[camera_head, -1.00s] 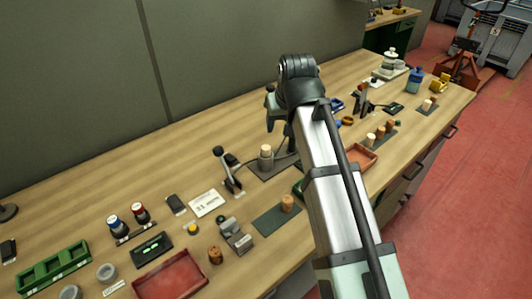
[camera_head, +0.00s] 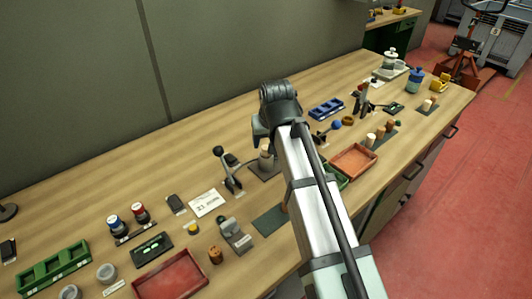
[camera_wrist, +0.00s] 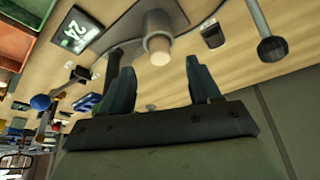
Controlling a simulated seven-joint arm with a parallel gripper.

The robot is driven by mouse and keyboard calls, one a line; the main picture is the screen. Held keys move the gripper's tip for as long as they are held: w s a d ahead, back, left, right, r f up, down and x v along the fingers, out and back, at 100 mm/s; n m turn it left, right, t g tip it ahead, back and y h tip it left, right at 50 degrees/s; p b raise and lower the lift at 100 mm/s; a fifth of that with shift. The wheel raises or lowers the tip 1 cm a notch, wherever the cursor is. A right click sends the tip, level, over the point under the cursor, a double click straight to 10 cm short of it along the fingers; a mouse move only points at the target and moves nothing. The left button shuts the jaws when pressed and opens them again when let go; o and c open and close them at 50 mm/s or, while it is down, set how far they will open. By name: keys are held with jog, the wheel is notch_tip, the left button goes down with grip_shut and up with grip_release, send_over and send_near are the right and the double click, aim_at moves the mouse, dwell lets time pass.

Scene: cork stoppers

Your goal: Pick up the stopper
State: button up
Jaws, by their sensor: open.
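In the wrist view a pale round end (camera_wrist: 160,58) pokes from a grey collar, probably this stopper. My gripper (camera_wrist: 158,64) is open, with one finger on each side of that end in the picture. I see no contact, and the depth between them is unclear. In the head view the fingers are hidden behind my wrist. Other stoppers (camera_head: 371,140) stand on a mat to the right.
A black-handled lever clamp (camera_head: 231,170) stands close left of the stopper. A reddish tray (camera_head: 353,160) lies to the right, with a blue rack (camera_head: 326,109) behind it. A red tray (camera_head: 170,277) is at the front left. The back of the table is mostly clear.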

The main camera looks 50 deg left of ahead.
aim_at(266, 148)
jog(key=shift+x, duration=2.7)
jog(key=shift+w+a+r, duration=0.1)
jog(key=c, duration=1.1)
